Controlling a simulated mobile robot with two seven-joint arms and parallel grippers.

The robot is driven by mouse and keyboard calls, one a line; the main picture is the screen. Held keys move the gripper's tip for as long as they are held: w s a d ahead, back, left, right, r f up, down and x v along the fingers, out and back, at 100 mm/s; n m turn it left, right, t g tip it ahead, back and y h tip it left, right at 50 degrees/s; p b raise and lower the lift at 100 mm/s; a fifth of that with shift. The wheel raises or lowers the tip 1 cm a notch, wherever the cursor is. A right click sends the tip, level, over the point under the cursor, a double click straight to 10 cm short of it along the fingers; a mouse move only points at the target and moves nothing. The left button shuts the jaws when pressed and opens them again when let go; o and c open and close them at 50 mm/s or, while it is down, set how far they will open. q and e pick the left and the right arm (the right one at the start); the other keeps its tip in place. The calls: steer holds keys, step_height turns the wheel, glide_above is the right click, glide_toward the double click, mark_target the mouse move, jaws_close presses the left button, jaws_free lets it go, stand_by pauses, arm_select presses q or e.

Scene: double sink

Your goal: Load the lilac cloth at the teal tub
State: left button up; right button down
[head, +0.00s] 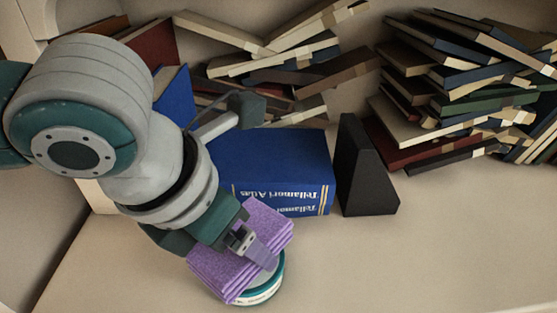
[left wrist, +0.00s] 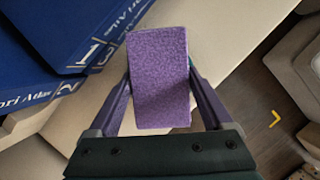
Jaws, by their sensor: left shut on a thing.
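The lilac cloth (head: 222,272) is a folded, layered pad. My left gripper (head: 252,246) is shut on it, one finger showing across its near face. In the left wrist view the cloth (left wrist: 160,78) sits between the two fingers and is tilted in the head view. The teal tub (head: 268,289), round with a teal and white side, stands on the pale surface just below and behind the cloth. The cloth hides most of it, so I cannot tell whether they touch. My right gripper is not in view.
A large blue atlas (head: 275,165) lies behind the cloth, with a black wedge-shaped bookend (head: 362,175) to its right. Messy book piles (head: 460,85) fill the back and right. The pale surface (head: 420,255) at front right is clear.

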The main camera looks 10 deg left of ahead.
arm_select(q)
steer(key=shift+f, duration=0.4)
steer(key=shift+f, duration=0.15)
stand_by(1.8)
step_height(320, 180, up, 7)
steer(key=p, duration=0.8)
steer(key=shift+r+p, duration=0.2)
steer(key=shift+p, duration=0.1)
steer(key=shift+f, duration=0.1)
steer(key=shift+s, duration=0.1)
